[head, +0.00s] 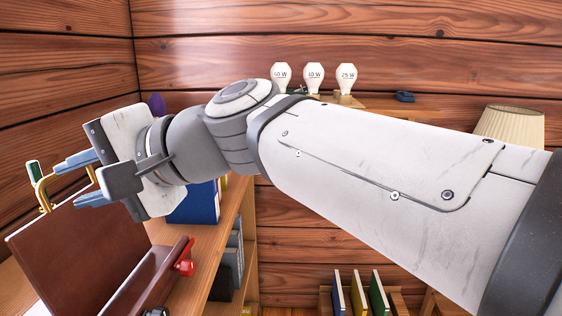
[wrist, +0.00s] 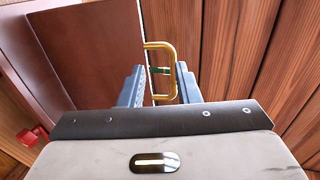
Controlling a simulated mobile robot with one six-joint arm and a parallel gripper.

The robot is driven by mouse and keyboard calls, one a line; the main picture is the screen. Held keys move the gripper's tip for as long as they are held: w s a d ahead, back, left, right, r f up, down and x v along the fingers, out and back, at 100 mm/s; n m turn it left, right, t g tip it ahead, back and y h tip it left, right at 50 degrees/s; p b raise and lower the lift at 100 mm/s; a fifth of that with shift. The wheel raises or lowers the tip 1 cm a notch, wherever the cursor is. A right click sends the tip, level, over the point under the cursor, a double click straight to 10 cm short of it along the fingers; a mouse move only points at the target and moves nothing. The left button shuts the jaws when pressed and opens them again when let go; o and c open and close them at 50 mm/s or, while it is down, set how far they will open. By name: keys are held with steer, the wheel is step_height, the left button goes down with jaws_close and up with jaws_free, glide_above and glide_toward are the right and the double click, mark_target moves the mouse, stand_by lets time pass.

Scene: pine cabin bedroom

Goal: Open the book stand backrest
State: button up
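The book stand shows in the head view at lower left, with its reddish-brown backrest panel (head: 85,255) raised and leaning. In the wrist view the backrest (wrist: 100,45) fills the upper left. A brass loop handle (wrist: 172,60) sticks out from the panel's edge; it also shows in the head view (head: 42,190). My gripper (wrist: 160,84) is open, its two blue-grey fingers apart. The handle appears in the gap between the fingers, towards the tips; I cannot tell whether they touch it. My gripper (head: 80,178) stands above the panel's upper edge in the head view.
A red knob (head: 185,262) is on the stand's side. A blue book or box (head: 195,203) stands on the wooden surface behind. Light bulbs (head: 314,78) stand on a shelf at the back wall. Plank walls are close to my gripper on the left.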

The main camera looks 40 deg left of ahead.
steer(key=p+v, duration=0.1)
steer(key=v, duration=0.5)
steer(key=shift+w+d, duration=0.2)
steer(key=shift+d, duration=0.05)
steer(key=w+d+m+t+h+p, duration=0.4)
steer(key=w+d+t+p, duration=0.4)
steer(key=w+d+p, duration=1.15)
steer(key=d+m+t+h+p, duration=0.1)
steer(key=d+h+p, duration=0.7)
steer(key=d, duration=2.1)
steer(key=m+p, duration=0.1)
steer(key=p, duration=0.4)
steer(key=shift+s+d+f+t+p, duration=0.2)
steer(key=shift+s+f+t+p, duration=0.05)
steer(key=shift+t+p, duration=0.05)
